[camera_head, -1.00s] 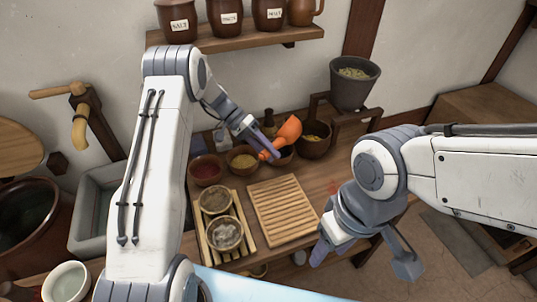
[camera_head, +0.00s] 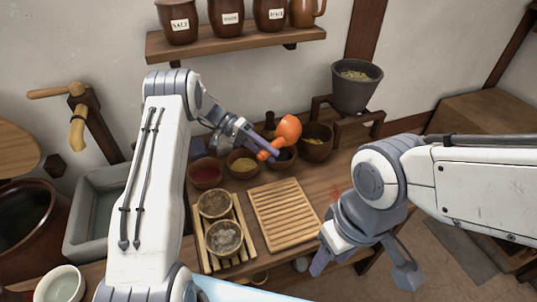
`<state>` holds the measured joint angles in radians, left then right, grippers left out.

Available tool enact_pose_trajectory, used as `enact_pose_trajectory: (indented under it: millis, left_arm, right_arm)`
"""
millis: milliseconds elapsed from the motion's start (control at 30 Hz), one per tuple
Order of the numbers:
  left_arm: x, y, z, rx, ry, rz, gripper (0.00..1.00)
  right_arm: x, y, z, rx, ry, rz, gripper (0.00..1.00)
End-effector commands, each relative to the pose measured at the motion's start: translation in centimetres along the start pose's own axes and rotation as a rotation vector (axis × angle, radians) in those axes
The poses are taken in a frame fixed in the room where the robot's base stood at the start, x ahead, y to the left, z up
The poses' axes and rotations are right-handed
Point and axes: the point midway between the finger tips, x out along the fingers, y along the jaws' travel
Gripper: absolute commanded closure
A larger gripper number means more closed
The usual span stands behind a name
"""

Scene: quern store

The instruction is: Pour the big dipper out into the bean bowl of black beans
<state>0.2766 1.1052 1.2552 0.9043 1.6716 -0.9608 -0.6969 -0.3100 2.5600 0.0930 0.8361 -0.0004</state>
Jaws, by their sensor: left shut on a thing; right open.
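The orange big dipper (camera_head: 288,130) is held by its handle in my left gripper (camera_head: 264,152), which is shut on it. The dipper's cup is tilted, and its contents cannot be seen. A dark bowl (camera_head: 284,158), likely the bean bowl of black beans, stands right under and beside the dipper, partly hidden by the gripper and dipper. My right gripper (camera_head: 362,268) is open and empty at the lower right, away from the bowls.
A red-filled bowl (camera_head: 206,172), a yellow-filled bowl (camera_head: 242,162) and a larger brown bowl (camera_head: 315,142) flank the dark bowl. A slatted wooden board (camera_head: 283,214) and a rack with two round containers (camera_head: 223,238) lie in front. A grey hopper (camera_head: 355,88) stands behind.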

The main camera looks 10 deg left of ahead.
Motion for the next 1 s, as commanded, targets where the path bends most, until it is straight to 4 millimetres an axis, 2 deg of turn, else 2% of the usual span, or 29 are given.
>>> enact_pose_trajectory:
  millis: [1000]
  left_arm:
    - [-1.0, 0.2, 0.2, -0.003, 0.008, 0.231, 1.0]
  right_arm:
    - [2.4, 0.2, 0.1, 0.0, 0.0, 0.0, 0.48]
